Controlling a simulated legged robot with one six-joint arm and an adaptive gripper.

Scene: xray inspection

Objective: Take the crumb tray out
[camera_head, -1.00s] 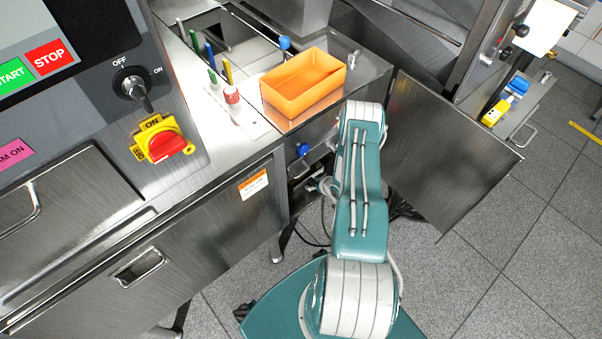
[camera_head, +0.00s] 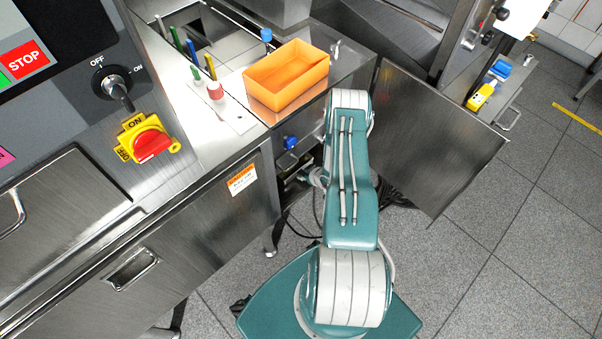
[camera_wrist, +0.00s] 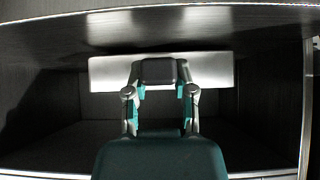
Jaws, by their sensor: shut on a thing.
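In the wrist view a pale metal plate (camera_wrist: 107,74) spans the upper middle of a dark compartment; it looks like the front of the crumb tray. In the head view my arm reaches down to the open cabinet under the counter; the arm and the cabinet edge hide most of my gripper and the tray.
An orange bin (camera_head: 287,92) stands on the metal counter above the opening. A blue knob (camera_head: 290,142) is at the opening. An open metal door panel (camera_head: 435,150) stands right of my arm. A drawer front (camera_head: 165,270) is at left. Floor is clear at lower right.

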